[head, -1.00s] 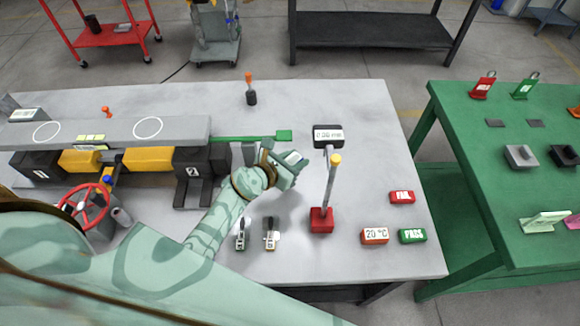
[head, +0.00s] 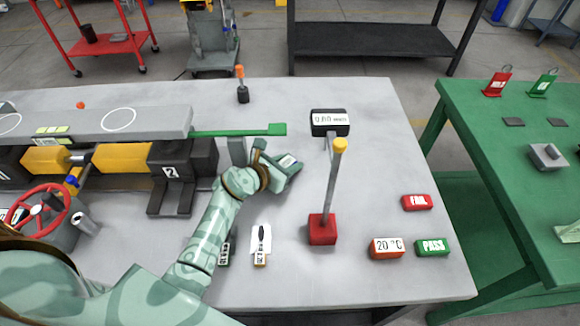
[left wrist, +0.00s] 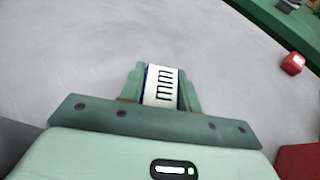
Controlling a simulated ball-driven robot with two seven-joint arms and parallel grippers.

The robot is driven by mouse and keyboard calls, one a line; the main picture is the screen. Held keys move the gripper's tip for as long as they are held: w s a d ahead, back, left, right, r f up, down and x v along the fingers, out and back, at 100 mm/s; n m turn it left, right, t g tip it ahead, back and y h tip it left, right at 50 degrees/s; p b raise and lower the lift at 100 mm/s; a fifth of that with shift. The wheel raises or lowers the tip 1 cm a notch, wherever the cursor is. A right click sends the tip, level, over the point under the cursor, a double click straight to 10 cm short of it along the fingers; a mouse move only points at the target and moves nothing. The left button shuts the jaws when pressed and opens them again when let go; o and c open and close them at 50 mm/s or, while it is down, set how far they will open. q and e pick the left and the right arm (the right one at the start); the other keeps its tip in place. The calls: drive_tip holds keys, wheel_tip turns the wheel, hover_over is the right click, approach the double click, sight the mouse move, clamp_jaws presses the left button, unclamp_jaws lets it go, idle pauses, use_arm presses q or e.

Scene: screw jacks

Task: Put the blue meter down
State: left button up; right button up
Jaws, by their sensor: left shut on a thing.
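The blue meter (left wrist: 163,87) shows in the left wrist view as a white face marked "mm" with a thin blue edge. My left gripper (left wrist: 162,92) is shut on it, with one green finger on each side. In the head view the left gripper (head: 284,170) is over the grey table (head: 370,180), left of the red-based post. The meter is mostly hidden there behind the fingers. I cannot tell whether it touches the table. My right gripper is not in view.
A post with a red base (head: 322,230) and yellow top stands right of the gripper, with a black display box (head: 330,122) behind it. A green bar (head: 240,131) lies behind the gripper. An orange block (head: 386,248) and green PASS block (head: 432,246) sit front right.

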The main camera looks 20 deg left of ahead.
use_arm(q)
drive_tip(key=shift+r, duration=0.15)
drive_tip(key=o, duration=0.7)
drive_tip(key=shift+f, duration=0.2)
drive_tip(key=o, duration=0.4)
drive_tip(key=shift+c, duration=0.2)
